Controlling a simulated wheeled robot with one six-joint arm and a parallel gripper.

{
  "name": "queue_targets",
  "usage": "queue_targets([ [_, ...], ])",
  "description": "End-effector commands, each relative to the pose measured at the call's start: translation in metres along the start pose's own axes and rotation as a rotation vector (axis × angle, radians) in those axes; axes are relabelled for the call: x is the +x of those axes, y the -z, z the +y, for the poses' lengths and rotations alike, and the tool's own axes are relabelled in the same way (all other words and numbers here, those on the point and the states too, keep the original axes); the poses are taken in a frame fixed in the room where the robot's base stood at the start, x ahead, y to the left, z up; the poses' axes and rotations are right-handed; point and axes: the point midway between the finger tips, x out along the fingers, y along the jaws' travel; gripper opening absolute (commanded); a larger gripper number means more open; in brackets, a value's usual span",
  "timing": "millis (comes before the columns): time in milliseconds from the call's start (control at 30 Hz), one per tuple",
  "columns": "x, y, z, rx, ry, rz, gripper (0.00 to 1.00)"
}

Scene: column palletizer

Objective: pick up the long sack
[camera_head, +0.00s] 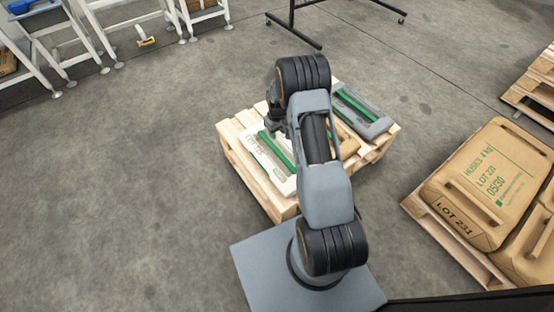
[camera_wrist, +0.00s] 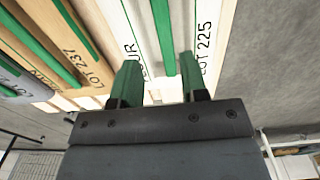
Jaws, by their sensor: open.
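A white sack (camera_head: 265,160) with a green bar handle lies on the small pallet, at its left side. In the wrist view the white sack (camera_wrist: 206,22) bears LOT 225, and its green handle (camera_wrist: 164,32) runs up between my fingers. My gripper (camera_wrist: 160,78) is open and empty, with one finger on each side of the handle's line; I cannot tell whether it touches. In the head view my arm partly hides it. A tan sack (camera_wrist: 58,32), marked LOT 237, and a grey sack (camera_head: 360,112) lie beside it, both with green handles. No label says which is long.
The small wooden pallet (camera_head: 247,172) stands before my base. A second pallet (camera_head: 450,237) at the right holds large brown sacks (camera_head: 492,178). Another pallet (camera_head: 535,85) is at the far right. White frames (camera_head: 95,35) stand at the back left. The left floor is clear.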

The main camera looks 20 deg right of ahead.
Motion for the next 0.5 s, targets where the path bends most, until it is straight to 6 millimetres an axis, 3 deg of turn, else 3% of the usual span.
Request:
queue_targets([
  [33, 0.014, -0.001, 0.0, -0.001, 0.002, -0.005, 0.4],
  [200, 0.047, -0.001, 0.0, -0.001, 0.003, -0.006, 0.4],
  [500, 0.083, -0.001, 0.0, -0.001, 0.002, -0.005, 0.4],
])
